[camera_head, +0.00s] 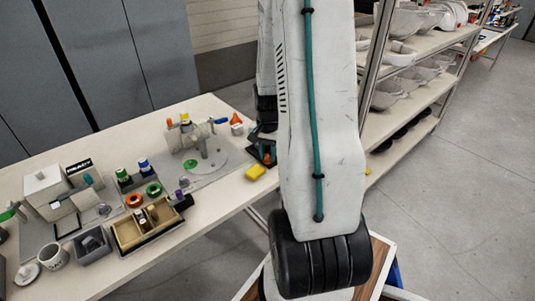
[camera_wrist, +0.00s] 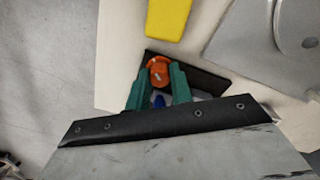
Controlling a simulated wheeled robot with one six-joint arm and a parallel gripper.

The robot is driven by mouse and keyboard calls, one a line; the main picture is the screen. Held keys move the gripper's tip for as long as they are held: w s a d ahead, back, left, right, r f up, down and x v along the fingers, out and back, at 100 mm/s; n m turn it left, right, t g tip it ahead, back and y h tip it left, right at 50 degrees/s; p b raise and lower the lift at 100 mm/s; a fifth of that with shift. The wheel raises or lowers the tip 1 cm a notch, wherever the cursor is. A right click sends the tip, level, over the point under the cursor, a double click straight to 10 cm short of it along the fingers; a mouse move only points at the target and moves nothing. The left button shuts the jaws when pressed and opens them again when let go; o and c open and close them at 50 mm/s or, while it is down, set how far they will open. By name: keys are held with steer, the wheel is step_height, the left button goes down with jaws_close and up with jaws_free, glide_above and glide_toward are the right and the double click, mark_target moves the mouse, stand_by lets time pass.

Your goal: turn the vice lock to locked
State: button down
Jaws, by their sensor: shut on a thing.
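An orange knob (camera_wrist: 158,68) with a pale mark on its top sits on a black plate (camera_wrist: 205,82) in the wrist view. No lettering shows which position it is in, and I cannot tell for certain that it is the vice lock. The green fingers of my gripper (camera_wrist: 160,76) stand on both sides of the knob, shut on it. A small blue part (camera_wrist: 158,101) shows between the fingers, nearer my wrist. In the head view my gripper (camera_head: 266,155) is low at the table's right edge, partly hidden by my arm.
A grey plate (camera_wrist: 265,40) is close on the right.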

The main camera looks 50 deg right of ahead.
mark_target(268, 155)
steer(key=shift+m, duration=0.4)
steer(key=c, duration=1.5)
jaws_free()
steer(key=shift+r, duration=0.15)
step_height(268, 155, up, 8)
steer(key=shift+f, duration=0.2)
